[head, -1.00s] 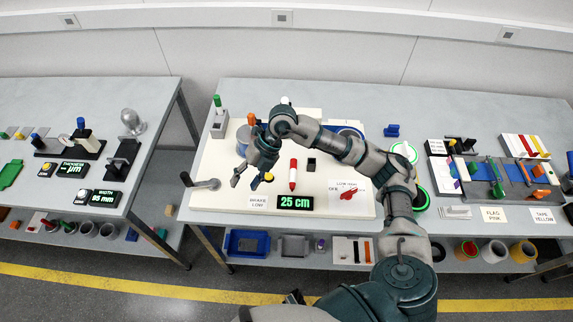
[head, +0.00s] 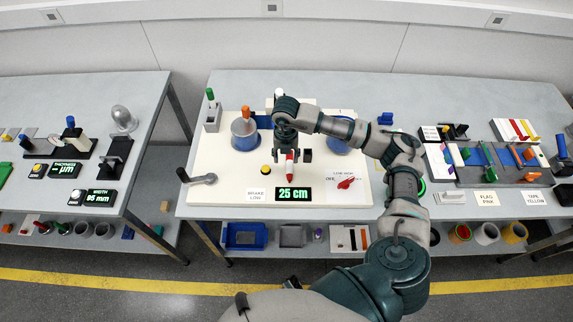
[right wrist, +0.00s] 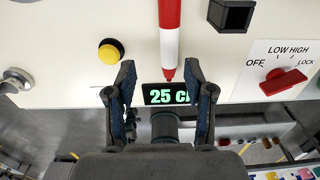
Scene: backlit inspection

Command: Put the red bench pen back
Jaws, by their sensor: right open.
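The red bench pen (head: 291,170), red with a white band and a red tip, appears to lie on the white panel (head: 225,180), tip toward the 25 cm display (head: 293,194). In the right wrist view the pen (right wrist: 169,45) runs down from the top edge, its tip near the fingertips. My right gripper (head: 287,154) is over the pen, open and empty, hiding part of it in the head view. A small dark square socket (head: 308,156) is right of the pen; its hollow top (right wrist: 232,14) shows in the right wrist view. My left gripper is not in view.
A yellow button (head: 266,169) is left of the pen and a red rotary switch (head: 346,183) is right. A crank (head: 205,179) is at the panel's left. A grey holder (head: 212,118) with a green-topped item stands at back left, beside a blue-grey drum (head: 244,134).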

